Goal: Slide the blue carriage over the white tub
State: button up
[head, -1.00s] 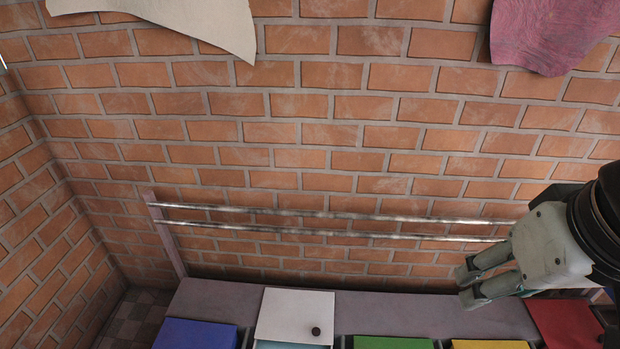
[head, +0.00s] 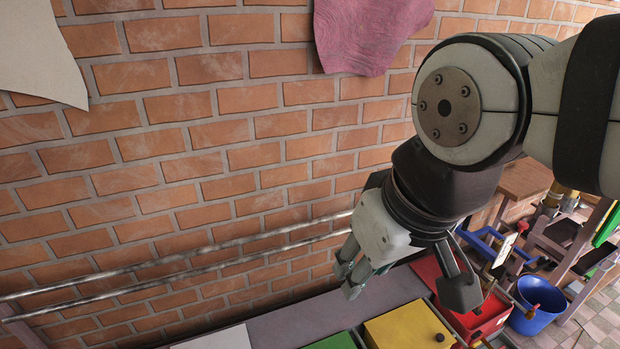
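A blue frame (head: 490,246) with a white tag is on the right, beyond my wrist; it looks like the blue carriage, partly hidden by my arm. The white lid (head: 222,340) of the white tub shows at the bottom edge, left of centre, mostly cut off. My gripper (head: 350,272) is in front of the brick wall, close to the two metal rails (head: 180,276), left of the blue frame and above the row of tubs.
A green lid (head: 333,342), a yellow lid (head: 408,328) and a red tub (head: 465,305) follow to the right of the white one. A blue bucket (head: 538,304) stands at the right near wooden stands. Cloths hang on the wall above. The rails look clear left of my gripper.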

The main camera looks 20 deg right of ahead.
aim_at(499, 269)
jog(key=k+l+z, duration=0.15)
jog(key=z, duration=0.15)
jog(key=k+l+z, duration=0.3)
jog(key=i+j+z, duration=0.1)
jog(key=z, duration=0.85)
